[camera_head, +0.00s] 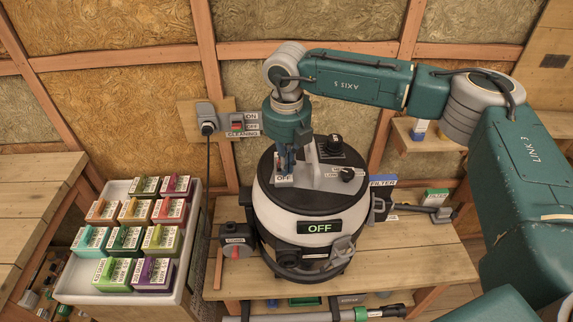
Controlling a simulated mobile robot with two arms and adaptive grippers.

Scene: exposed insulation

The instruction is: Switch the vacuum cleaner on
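The vacuum cleaner (270,210) is a round black and white drum standing on the wooden bench. A green-lit display (319,226) on its front reads OFF. On its black lid, a small plate marked OFF (283,179) lies at the left of a grey housing with a dial (347,174). My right gripper (286,168) points down from above at this plate, its fingertips close over it. The fingers hide the switch part there, and I cannot tell whether they touch it or how far apart they are. My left gripper is not in view.
A wall outlet box (205,115) with a cable and an ON/OFF panel (245,124) is behind the vacuum. A white tray (120,296) of coloured labelled blocks stands left. A FILTER box (383,182) and a side attachment sit right. The bench (425,262) is bare at front right.

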